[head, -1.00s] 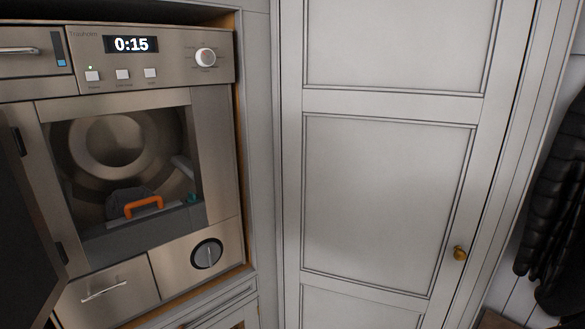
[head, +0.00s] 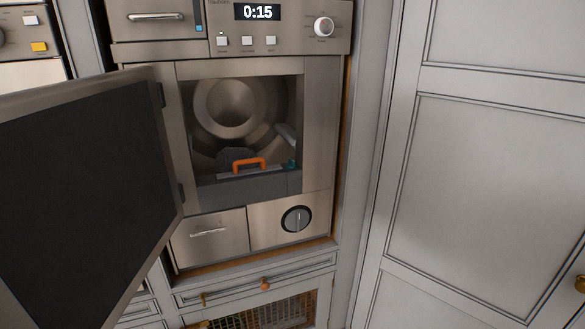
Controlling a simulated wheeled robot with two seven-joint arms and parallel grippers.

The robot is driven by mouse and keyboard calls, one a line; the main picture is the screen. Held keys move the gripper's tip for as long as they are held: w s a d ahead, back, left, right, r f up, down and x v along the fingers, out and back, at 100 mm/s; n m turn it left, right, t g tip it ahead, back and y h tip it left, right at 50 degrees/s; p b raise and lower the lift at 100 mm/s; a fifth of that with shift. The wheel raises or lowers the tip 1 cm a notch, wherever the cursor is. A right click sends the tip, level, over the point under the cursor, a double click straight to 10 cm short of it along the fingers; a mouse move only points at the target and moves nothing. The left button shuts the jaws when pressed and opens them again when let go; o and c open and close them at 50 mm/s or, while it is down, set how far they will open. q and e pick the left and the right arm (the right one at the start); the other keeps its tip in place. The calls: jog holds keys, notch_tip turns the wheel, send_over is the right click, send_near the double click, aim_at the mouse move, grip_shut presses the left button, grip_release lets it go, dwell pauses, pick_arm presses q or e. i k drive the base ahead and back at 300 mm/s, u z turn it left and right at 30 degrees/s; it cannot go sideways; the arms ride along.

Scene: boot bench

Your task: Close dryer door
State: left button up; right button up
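The dryer door (head: 88,195) stands wide open at the left of the head view, hinged on the left side of the dryer (head: 318,135). Its dark inner panel faces me and its left part runs out of the picture. The dryer opening shows a round drum (head: 226,106). Inside, low in the opening, are a grey piece with an orange handle (head: 249,163) and a small teal part. The dryer display (head: 257,12) reads 0:15. Neither of my grippers is in view.
A tall grey cabinet door (head: 490,170) with a brass knob (head: 580,284) stands to the right. Below the dryer are a drawer (head: 255,283) and a mesh-fronted compartment (head: 265,315). Another appliance (head: 30,40) with a yellow button is at the upper left.

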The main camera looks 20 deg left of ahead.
aim_at(91, 196)
jog(key=z, duration=1.5)
jog(key=k, duration=1.6)
jog(key=u, duration=1.95)
jog(key=i, duration=1)
jog(key=z, duration=0.05)
